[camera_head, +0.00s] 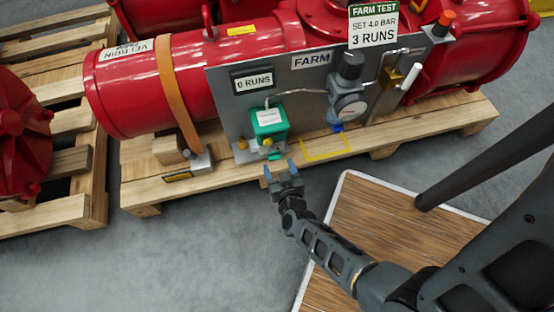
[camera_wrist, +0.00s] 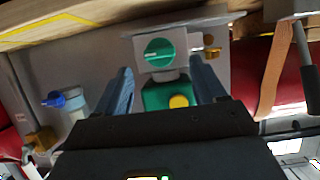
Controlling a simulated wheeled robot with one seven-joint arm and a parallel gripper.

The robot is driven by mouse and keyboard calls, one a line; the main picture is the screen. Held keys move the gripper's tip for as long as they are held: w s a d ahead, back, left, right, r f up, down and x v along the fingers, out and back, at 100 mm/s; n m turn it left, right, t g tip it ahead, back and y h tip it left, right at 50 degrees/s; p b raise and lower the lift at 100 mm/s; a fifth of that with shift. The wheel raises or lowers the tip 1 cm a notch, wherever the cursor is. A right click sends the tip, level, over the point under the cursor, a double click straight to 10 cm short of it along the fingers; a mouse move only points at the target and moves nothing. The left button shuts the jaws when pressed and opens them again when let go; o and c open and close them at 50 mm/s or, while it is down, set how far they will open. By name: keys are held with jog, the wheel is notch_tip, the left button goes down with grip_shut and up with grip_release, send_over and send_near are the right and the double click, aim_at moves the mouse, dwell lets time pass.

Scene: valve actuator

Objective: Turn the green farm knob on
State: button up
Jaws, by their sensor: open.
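The green knob (camera_wrist: 158,52) is a round dial with a raised bar, on a grey block. In the wrist view the bar lies nearly level, slightly tilted. The knob also shows small in the head view (camera_head: 275,156), low on the FARM panel under the green box (camera_head: 268,119). My gripper (camera_head: 279,168) is open and empty in front of the knob. In the wrist view its two blue fingers (camera_wrist: 160,72) stand left and right of the knob's line, apart from it. The green box with a yellow button (camera_wrist: 179,101) appears between the fingers.
The grey FARM panel (camera_head: 228,98) carries a "0 RUNS" display (camera_head: 253,80), a gauge (camera_head: 348,107) and a blue-handled valve (camera_head: 337,128). Red actuators rest on wooden pallets (camera_head: 150,192). An orange strap (camera_head: 174,95) is left of the panel. Grey floor (camera_head: 200,260) is clear.

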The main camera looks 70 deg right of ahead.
aim_at(275, 158)
jog(key=shift+b+x, duration=0.35)
jog(key=shift+x, duration=1.25)
jog(key=c, duration=1.1)
